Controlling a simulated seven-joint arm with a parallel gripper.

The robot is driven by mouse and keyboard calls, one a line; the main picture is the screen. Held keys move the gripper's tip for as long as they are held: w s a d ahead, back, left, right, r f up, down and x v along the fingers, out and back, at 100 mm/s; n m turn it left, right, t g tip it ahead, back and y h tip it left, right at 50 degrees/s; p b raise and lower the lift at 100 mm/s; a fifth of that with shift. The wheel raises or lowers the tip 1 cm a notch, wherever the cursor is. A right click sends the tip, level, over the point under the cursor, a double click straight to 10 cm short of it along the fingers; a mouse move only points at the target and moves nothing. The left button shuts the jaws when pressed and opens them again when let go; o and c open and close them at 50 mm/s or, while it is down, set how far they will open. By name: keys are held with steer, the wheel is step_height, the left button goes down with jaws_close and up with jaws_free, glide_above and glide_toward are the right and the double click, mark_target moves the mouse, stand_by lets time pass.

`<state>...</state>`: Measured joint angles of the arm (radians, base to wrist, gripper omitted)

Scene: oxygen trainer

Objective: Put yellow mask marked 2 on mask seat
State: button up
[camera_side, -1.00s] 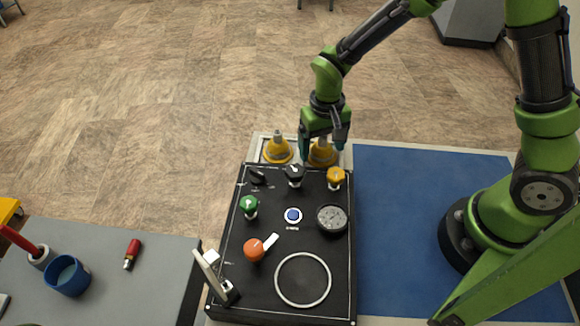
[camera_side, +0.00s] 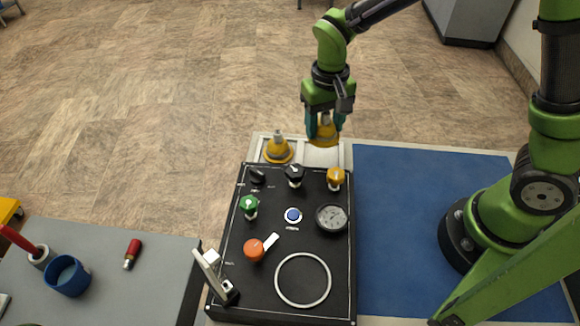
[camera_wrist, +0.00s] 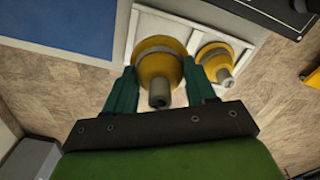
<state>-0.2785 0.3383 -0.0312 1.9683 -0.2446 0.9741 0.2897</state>
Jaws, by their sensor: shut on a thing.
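My gripper (camera_side: 323,125) is shut on a yellow mask (camera_side: 325,138) and holds it raised above the white tray (camera_side: 336,156) behind the black panel. In the wrist view the held yellow mask (camera_wrist: 158,68) sits between the two teal fingers, its grey stub toward the camera. A second yellow mask (camera_side: 278,149) stands in the tray's left compartment; it also shows in the wrist view (camera_wrist: 222,60). I cannot read a number on either mask. A white ring (camera_side: 281,300), possibly the mask seat, is marked on the panel's front right and is empty.
The black panel (camera_side: 320,255) carries a green knob (camera_side: 250,206), an orange knob (camera_side: 254,250), a yellow knob (camera_side: 336,178), black knobs, a blue button (camera_side: 293,215), a gauge (camera_side: 331,218) and an upright bracket (camera_side: 210,272). A blue mat (camera_side: 420,230) lies right.

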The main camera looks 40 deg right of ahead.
step_height(320, 180, up, 14)
steer(key=s+a+m, duration=0.6)
steer(key=s+a, duration=1.5)
steer(key=a, duration=0.3)
steer(key=f, duration=0.5)
steer(key=shift+w+d+f, duration=0.15)
steer(key=shift+d+f, duration=0.05)
steer(key=shift+d, duration=0.05)
steer(key=shift+f, duration=2.5)
steer(key=shift+f, duration=0.1)
